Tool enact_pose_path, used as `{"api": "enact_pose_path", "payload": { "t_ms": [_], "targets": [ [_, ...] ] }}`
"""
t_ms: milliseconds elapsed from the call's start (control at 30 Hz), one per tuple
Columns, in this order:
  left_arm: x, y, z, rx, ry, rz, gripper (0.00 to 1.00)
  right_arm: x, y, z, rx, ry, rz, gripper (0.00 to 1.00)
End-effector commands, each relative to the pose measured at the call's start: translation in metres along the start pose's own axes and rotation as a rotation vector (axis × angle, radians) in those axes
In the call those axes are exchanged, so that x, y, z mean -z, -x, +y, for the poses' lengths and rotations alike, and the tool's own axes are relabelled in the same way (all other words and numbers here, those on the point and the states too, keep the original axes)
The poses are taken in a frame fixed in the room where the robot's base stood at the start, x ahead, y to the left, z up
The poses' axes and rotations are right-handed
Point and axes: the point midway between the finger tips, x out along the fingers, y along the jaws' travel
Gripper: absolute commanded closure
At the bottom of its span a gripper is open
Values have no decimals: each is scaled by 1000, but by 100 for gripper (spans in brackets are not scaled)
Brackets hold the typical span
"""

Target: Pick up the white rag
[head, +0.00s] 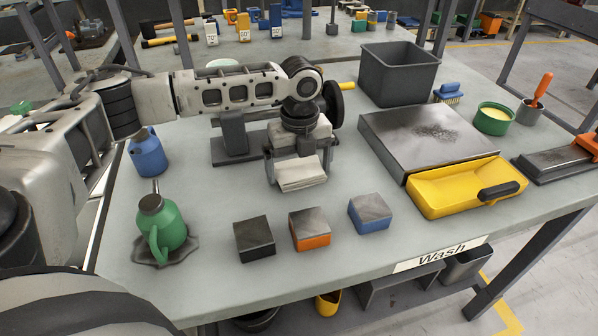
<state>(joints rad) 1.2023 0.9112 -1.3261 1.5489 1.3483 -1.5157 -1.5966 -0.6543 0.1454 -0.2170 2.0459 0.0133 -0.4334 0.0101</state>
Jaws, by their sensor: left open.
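The white rag (300,175) is a folded, layered pad in the middle of the grey table. My left gripper (298,168) points down at it from above. It is open, with one dark finger at the rag's left side and the other at its right side. I cannot tell whether the fingers touch the rag. The upper part of the rag is partly hidden by the gripper. My right gripper is not in view.
A dark machine base (234,148) stands behind my left arm. Black, orange (310,230) and blue blocks sit in front. A green oil can (163,228) and blue jug (147,152) are left. A metal plate (430,135), yellow tray (465,187) and grey bin (398,75) are right.

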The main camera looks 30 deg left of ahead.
Motion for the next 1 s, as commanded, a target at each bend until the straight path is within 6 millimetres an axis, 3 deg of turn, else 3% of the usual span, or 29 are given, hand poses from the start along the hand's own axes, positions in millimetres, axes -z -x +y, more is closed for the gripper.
{"api": "enact_pose_path", "payload": {
  "t_ms": [67, 167, 200, 667, 833, 1000],
  "targets": [
    [0, 0, 0, 0, 0, 0, 3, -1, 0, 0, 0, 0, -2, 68],
    [0, 0, 0, 0, 0, 0, 31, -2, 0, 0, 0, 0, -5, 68],
    [0, 0, 0, 0, 0, 0, 34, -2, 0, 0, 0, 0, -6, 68],
    [0, 11, 0, 1, 0, 0, 34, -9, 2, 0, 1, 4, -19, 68],
    [3, 36, -1, 4, -2, 1, 34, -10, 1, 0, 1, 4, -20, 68],
    [34, 73, 2, 5, -7, -2, 34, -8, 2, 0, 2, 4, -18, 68]
  ]
}}
